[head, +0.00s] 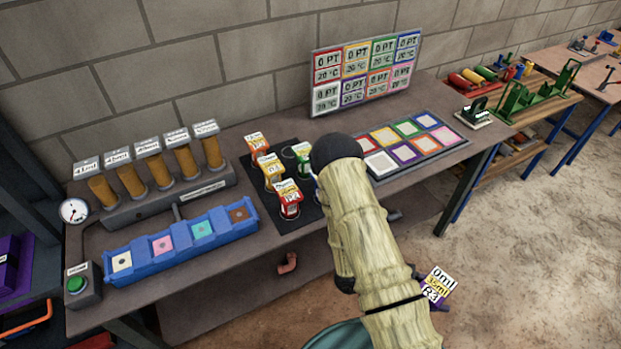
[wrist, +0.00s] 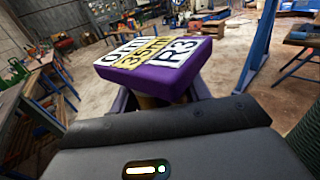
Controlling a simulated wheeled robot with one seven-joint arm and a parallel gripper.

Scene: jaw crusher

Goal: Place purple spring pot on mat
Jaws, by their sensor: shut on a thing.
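The purple spring pot (wrist: 145,80) is in my gripper (wrist: 160,100).
A display board (head: 365,74) stands behind the colored mat. A blue tray (head: 180,245) and a row of orange cylinders (head: 146,166) are at the left. The floor at the right is open.

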